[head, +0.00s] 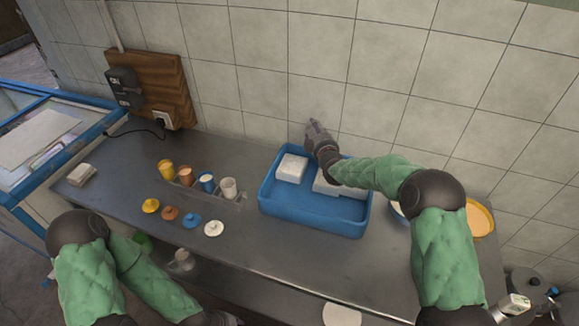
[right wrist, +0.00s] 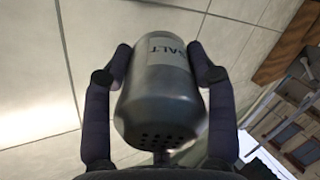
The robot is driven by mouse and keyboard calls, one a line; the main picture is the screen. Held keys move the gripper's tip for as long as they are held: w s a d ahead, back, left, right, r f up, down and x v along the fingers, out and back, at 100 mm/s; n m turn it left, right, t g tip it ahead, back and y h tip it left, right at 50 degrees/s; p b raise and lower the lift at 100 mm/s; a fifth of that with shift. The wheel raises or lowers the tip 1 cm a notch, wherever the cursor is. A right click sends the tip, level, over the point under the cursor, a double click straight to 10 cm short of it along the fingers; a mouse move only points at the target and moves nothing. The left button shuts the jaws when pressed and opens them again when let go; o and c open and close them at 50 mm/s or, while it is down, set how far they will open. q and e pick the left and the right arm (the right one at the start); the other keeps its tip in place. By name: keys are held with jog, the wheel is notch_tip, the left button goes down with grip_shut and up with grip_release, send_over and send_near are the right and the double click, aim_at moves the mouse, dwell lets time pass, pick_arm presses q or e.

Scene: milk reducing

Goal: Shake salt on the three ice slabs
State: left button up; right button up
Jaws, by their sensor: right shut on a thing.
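My right gripper (head: 319,136) is above the back rim of the blue tray (head: 312,220), near the wall. In the right wrist view, it is shut on a metal salt shaker (right wrist: 158,95) with a "SALT" label. The shaker's perforated end (right wrist: 155,138) faces the bottom of that view. A white ice slab (head: 291,168) lies at the left of the tray. More white slab surface (head: 325,186) shows in the middle and right, partly hidden by my right arm, so the slab edges there are unclear. No falling salt is visible.
Yellow (head: 166,170), copper (head: 186,176), blue (head: 207,183) and white (head: 228,188) cups stand left of the tray. Matching lids lie before them, including a white lid (head: 214,229). A yellow bowl (head: 481,219) is at the right. The tiled wall is close behind.

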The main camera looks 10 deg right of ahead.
jog(key=shift+r+g+p, duration=0.2)
jog(key=shift+g+p, duration=0.7)
jog(key=shift+p, duration=1.9)
jog(key=shift+r, duration=0.1)
